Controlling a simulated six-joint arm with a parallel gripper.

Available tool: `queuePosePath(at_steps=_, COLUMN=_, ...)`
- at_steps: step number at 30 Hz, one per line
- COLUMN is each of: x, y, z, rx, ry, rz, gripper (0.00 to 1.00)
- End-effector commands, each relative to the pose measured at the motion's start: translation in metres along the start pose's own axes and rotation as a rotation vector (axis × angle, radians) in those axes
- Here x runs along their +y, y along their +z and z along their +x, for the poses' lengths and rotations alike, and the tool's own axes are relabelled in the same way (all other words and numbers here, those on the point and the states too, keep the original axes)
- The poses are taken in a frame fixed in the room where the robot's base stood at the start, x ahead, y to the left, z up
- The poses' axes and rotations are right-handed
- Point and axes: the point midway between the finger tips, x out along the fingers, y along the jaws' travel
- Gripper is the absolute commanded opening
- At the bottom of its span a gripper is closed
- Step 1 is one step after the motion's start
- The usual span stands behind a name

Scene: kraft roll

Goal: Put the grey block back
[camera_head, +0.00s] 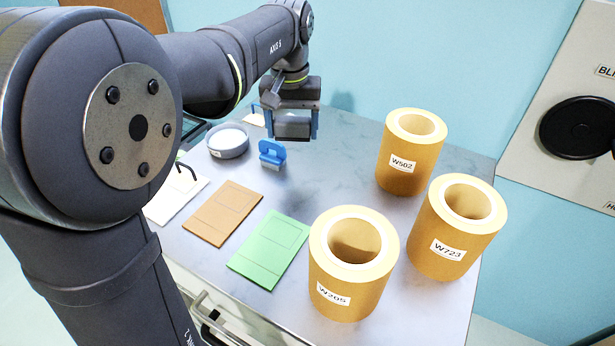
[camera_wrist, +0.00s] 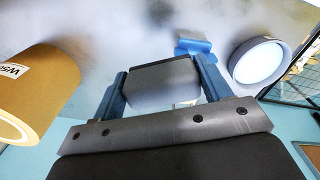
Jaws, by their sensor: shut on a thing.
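The grey block (camera_head: 293,127) is held between the two blue fingers of my gripper (camera_head: 290,122). In the wrist view the grey block (camera_wrist: 163,84) spans the space between the fingers of my gripper (camera_wrist: 162,86), which is shut on it. The block is near the back of the table (camera_head: 330,190) and looks raised above it, though the exact gap is hard to tell. No marked place for the block can be made out.
Kraft rolls W502 (camera_head: 408,165), W723 (camera_head: 452,235) and W205 (camera_head: 345,275) stand upright on the right. A blue-handled tool (camera_head: 271,153) and round dish (camera_head: 228,141) are left of the block. White, brown (camera_head: 223,213) and green (camera_head: 268,249) sheets lie in front.

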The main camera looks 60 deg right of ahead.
Motion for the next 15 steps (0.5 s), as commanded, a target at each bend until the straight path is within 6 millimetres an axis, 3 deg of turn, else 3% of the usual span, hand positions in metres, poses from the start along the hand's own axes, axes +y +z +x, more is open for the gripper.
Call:
queuePosePath(at_steps=1, x=0.021, y=0.013, z=-0.002, rx=0.002, ry=0.000, rz=0.068, gripper=0.45)
queuePosePath(at_steps=6, x=0.071, y=0.052, z=-0.006, rx=0.001, ry=0.000, rz=0.260, gripper=0.45)
queuePosePath(at_steps=9, x=0.091, y=0.071, z=-0.008, rx=0.001, ry=0.000, rz=0.348, gripper=0.45)
queuePosePath(at_steps=15, x=0.111, y=0.094, z=-0.010, rx=0.000, ry=0.000, rz=0.446, gripper=0.45)
